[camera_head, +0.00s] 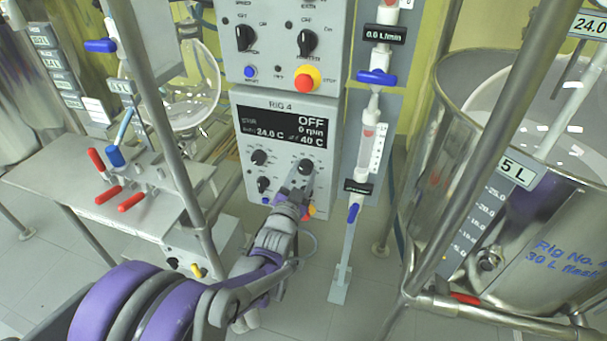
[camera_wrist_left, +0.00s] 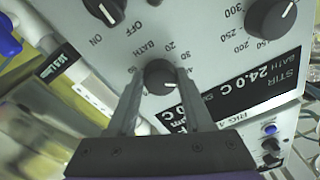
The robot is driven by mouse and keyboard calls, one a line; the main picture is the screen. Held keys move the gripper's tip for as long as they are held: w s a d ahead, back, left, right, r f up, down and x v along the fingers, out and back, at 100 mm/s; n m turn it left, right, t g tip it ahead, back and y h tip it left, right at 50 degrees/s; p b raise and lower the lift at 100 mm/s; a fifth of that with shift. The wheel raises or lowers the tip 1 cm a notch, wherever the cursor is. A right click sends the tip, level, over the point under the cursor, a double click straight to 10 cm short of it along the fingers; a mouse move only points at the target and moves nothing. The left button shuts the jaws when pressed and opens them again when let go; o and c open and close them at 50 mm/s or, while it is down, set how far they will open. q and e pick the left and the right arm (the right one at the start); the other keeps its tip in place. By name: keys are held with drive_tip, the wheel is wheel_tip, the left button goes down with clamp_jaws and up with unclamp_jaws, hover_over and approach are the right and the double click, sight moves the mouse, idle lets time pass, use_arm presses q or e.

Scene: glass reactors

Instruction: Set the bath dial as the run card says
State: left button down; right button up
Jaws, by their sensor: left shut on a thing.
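The rig 4 control box (camera_head: 243,104) stands in front of me. Its black display (camera_head: 285,128) reads OFF, 0 rpm, 24.0 C and 40 C. My left gripper (camera_head: 301,180) is at the upper right knob below the display. In the left wrist view the bath dial (camera_wrist_left: 160,74), a dark round knob beside the word BATH, sits between the two fingertips of the left gripper (camera_wrist_left: 160,88), which is shut on it. The fingers hide part of the dial's scale. I cannot make out a run card. My right gripper is not in view.
More knobs (camera_head: 259,157) line the box's left side. A red and yellow stop button (camera_head: 307,78) is on the panel above. A flow meter with a blue valve (camera_head: 377,78) stands at the right.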

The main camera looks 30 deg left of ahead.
use_arm(q)
drive_tip(key=m, duration=0.6)
drive_tip(key=shift+a+h, duration=0.1)
drive_tip(key=shift+h, duration=0.2)
drive_tip(key=m, duration=0.5)
drive_tip(key=shift+r+m+h, duration=0.1)
drive_tip(key=shift+m+h, duration=0.3)
drive_tip(key=m+p, duration=0.1)
drive_tip(key=m, duration=0.4)
drive_tip(key=shift+a+r+m, duration=0.1)
drive_tip(key=shift+r+m, duration=0.05)
drive_tip(key=shift+m, duration=0.25)
drive_tip(key=m+p, duration=0.1)
drive_tip(key=m, duration=0.4)
drive_tip(key=shift+g, duration=0.4)
drive_tip(key=shift+m, duration=0.3)
drive_tip(key=shift+c, duration=1.5)
unclamp_jaws()
drive_tip(key=s+d, duration=0.1)
drive_tip(key=s, duration=0.9)
drive_tip(key=shift+s+d+r+p, duration=0.15)
drive_tip(key=shift+s+d+p, duration=0.25)
drive_tip(key=shift+p, duration=0.05)
